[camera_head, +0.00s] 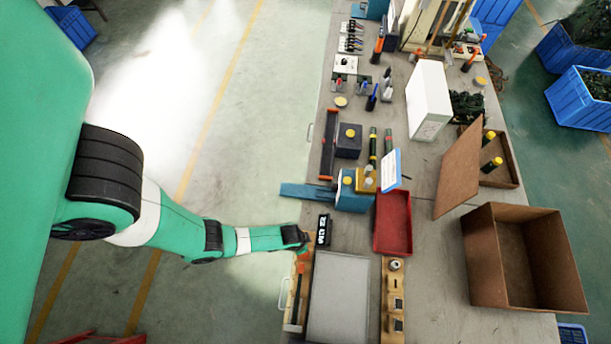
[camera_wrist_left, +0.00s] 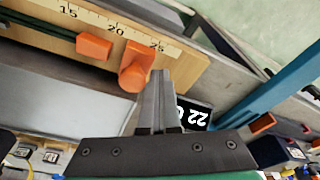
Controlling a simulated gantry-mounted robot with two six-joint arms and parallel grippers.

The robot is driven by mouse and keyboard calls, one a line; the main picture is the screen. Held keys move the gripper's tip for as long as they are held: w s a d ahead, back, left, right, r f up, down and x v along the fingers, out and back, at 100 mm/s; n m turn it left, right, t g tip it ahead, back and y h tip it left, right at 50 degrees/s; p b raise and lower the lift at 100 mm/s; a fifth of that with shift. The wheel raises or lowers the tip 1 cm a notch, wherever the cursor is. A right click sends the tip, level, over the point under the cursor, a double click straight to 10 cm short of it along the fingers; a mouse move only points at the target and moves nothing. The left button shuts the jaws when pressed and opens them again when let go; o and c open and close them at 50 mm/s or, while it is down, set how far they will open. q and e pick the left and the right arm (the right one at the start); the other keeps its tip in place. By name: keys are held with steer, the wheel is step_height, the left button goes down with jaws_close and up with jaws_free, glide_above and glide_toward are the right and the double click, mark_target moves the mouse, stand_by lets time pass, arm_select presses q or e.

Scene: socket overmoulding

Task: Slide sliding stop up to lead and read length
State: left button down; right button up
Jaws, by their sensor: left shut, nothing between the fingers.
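The wooden length gauge (camera_wrist_left: 60,36) has a printed scale showing 15, 20 and 25. The orange sliding stop (camera_wrist_left: 136,68) sits on it at roughly the 22 mark, and a smaller orange block (camera_wrist_left: 93,46) sits nearer 18. My left gripper (camera_wrist_left: 162,76) is shut and empty, its fingertips close beside the stop on the 25 side; I cannot tell whether they touch. In the head view my left gripper (camera_head: 303,241) is over the gauge's far end. A black display (camera_wrist_left: 196,116) shows 22 and a partly hidden digit. My right gripper is out of view.
A grey tray (camera_head: 340,290) lies right of the gauge, then a wooden block with sockets (camera_head: 396,300). A blue fixture (camera_head: 350,195) and red tray (camera_head: 393,222) stand beyond. A cardboard box (camera_head: 524,258) is at the right.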

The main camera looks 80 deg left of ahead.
arm_select(q)
steer(key=shift+s+d, duration=0.25)
steer(key=shift+d, duration=0.6)
steer(key=shift+a, duration=0.1)
stand_by(0.5)
steer(key=shift+w+a, duration=0.2)
steer(key=shift+a, duration=0.3)
step_height(320, 180, up, 7)
steer(key=p, duration=0.7)
